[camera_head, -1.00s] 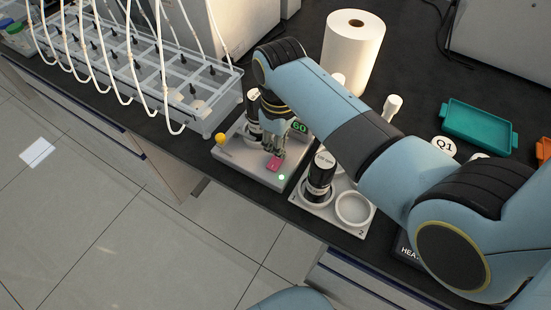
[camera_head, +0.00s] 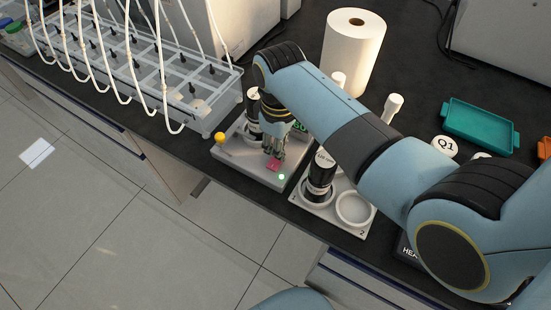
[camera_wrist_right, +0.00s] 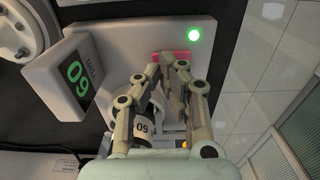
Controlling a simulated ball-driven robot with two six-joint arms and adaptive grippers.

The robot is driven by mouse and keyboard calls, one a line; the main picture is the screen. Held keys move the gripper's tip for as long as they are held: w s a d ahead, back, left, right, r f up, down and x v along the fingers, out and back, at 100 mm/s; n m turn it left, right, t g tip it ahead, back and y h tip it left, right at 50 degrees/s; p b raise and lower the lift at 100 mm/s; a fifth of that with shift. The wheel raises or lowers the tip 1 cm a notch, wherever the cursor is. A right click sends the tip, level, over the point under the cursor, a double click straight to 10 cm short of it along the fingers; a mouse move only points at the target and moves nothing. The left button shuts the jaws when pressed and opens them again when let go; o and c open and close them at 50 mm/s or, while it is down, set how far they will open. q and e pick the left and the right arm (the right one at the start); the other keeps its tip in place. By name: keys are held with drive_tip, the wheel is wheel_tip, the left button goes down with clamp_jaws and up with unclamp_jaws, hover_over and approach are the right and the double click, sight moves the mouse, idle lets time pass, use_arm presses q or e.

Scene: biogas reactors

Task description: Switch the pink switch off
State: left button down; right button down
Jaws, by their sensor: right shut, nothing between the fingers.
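The pink switch (camera_head: 273,165) sits on the front of a light grey device (camera_head: 234,158) near the bench edge. It also shows in the right wrist view (camera_wrist_right: 170,56), just beyond my fingertips and partly hidden by them. A green light (camera_head: 281,177) glows beside it on the device. My right gripper (camera_head: 275,153) is shut and empty, pointing down at the switch. In the right wrist view the fingertips (camera_wrist_right: 169,62) are at the switch; I cannot tell whether they touch it. My left gripper is not in view.
A display reading 60 (camera_wrist_right: 76,76) stands on the device. A yellow knob (camera_head: 219,137) is at its left corner. A holder (camera_head: 318,209) with a black bottle (camera_head: 320,176) is to the right.

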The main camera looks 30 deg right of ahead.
drive_tip(key=shift+f+b, duration=0.3)
drive_tip(key=shift+f, duration=0.25)
drive_tip(key=shift+r, duration=0.1)
wheel_tip(320, 180, up, 3)
drive_tip(key=p, duration=0.3)
drive_tip(key=shift+r, duration=1.9)
drive_tip(key=shift+s, duration=0.1)
